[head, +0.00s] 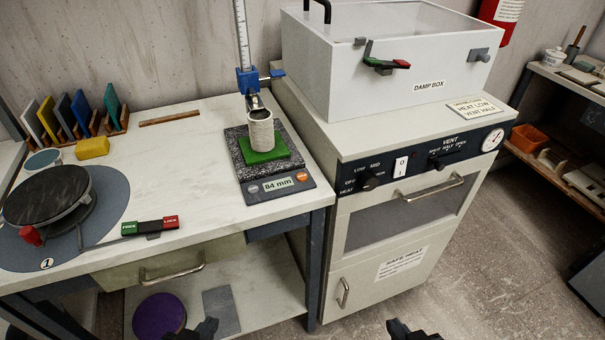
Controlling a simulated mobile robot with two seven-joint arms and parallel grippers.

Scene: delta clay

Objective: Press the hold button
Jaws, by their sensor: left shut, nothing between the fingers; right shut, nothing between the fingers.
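A height gauge stands on the table with a dark stone base (274,152) and a display (278,184) reading 84 mm. Two round buttons flank the display: a grey one (252,189) on its left and an orange one (301,176) on its right. Their lettering is too small to read, so I cannot tell which is hold. A pale clay cylinder (260,130) stands upright on a green mat (279,153) under the gauge's blue slider (247,80). My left gripper (206,325) and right gripper (398,326) show at the bottom edge, both shut, empty and well apart from the gauge.
A banding wheel (48,196) and a free/lock lever (150,227) are on the table's left. Coloured tiles (78,113) stand in a rack behind. A kiln cabinet (400,225) with a damp box (385,70) on top stands right of the gauge. The table's middle is clear.

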